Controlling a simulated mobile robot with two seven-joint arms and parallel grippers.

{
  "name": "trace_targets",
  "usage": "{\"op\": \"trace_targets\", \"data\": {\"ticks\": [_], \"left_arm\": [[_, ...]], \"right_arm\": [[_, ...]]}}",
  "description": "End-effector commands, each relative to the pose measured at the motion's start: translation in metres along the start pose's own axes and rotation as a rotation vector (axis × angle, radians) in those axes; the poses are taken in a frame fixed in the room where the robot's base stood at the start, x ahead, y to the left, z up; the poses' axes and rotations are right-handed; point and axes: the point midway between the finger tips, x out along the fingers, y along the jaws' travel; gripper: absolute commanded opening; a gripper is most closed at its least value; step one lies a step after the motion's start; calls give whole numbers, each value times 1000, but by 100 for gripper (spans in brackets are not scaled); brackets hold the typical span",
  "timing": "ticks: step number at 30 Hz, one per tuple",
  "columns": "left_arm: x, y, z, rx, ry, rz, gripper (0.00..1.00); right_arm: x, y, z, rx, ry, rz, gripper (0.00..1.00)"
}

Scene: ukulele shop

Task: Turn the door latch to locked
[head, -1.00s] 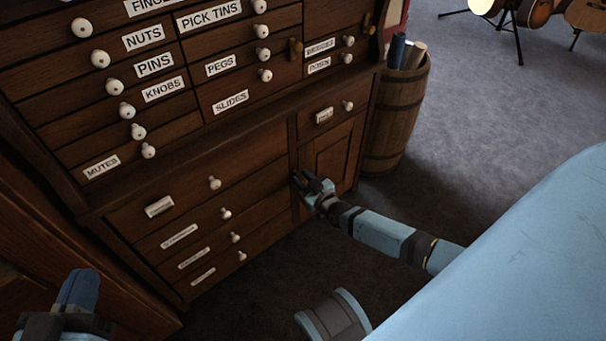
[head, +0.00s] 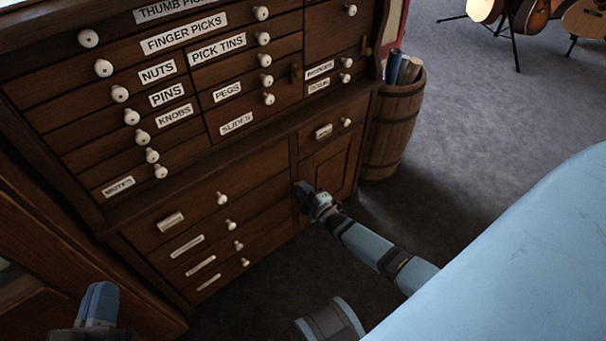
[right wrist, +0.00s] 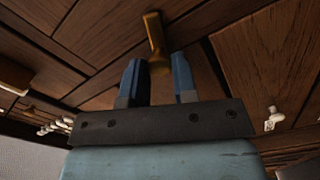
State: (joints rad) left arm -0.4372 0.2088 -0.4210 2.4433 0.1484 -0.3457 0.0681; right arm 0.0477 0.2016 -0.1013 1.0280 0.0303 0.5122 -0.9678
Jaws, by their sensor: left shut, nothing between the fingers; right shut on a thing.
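The small lower door (head: 329,172) of the dark wooden cabinet is closed, below a labelled drawer. My right gripper (head: 304,190) is at this door's left edge and hides the latch in the head view. In the right wrist view, the brass door latch (right wrist: 155,40) is a short bar, with its near end between the blue fingers of my right gripper (right wrist: 158,80). The gripper is shut on it. The bar stands almost upright in that view, tilted slightly. My left gripper (head: 98,303) is shut and empty at the lower left, away from the latch.
Labelled drawers with white knobs (head: 222,198) fill the cabinet. A wooden barrel (head: 394,130) stands right of the cabinet. Guitars (head: 533,18) are on stands at the far right. The grey carpet (head: 480,110) between is clear.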

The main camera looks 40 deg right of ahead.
Motion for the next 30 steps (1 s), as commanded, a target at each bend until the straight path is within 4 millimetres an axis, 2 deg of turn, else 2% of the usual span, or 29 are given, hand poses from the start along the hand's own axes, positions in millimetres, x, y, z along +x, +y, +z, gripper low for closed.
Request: {"op": "trace_targets", "data": {"ticks": [6,15,30], "left_arm": [[0,0,-3,1,10,0,0],[0,0,-1,0,5,0,0],[0,0,0,1,0,1,0]], "right_arm": [[0,-2,-1,-182,0,-1,3],[0,-2,0,-360,0,-1,3],[0,-2,0,-441,0,-1,3]]}}
